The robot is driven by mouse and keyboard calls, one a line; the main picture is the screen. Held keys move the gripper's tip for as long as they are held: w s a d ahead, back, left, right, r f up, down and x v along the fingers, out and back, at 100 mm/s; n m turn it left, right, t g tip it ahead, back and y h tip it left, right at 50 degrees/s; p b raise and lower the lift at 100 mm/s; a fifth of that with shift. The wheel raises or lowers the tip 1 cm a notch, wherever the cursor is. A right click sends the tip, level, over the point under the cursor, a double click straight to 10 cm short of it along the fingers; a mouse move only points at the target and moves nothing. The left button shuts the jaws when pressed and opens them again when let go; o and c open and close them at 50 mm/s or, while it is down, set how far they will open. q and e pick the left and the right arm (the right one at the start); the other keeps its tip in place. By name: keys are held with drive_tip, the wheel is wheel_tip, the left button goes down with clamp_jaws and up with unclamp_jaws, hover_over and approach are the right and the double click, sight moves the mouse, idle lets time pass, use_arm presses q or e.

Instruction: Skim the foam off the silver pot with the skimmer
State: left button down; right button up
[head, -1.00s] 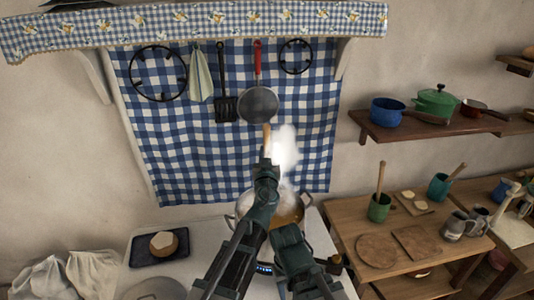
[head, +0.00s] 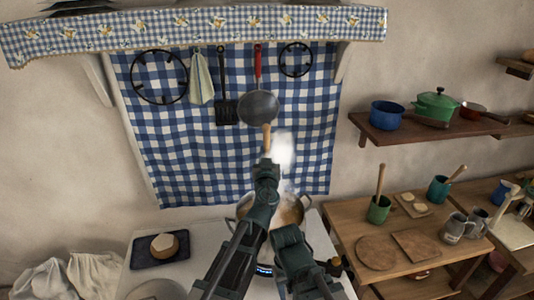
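The silver pot (head: 242,207) stands on the stove below, largely hidden behind my arms. Amber contents show at its right side; I cannot make out foam on them. White steam hangs above the pot. My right arm reaches in beside the left one in front of the pot; its gripper is hidden.
A dark tray (head: 142,254) with a round brown and cream item lies left of the pot. A wooden table (head: 342,221) with boards, a green cup (head: 379,209) and mugs stands right. Utensils hang on the checked cloth (head: 180,150) behind. A shelf (head: 400,133) holds pots.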

wheel_tip(320, 180, up, 5)
drive_tip(key=p, duration=0.4)
drive_tip(key=shift+p, duration=0.3)
drive_tip(key=shift+f, duration=0.1)
drive_tip(key=shift+a, duration=0.1)
idle(0.4)
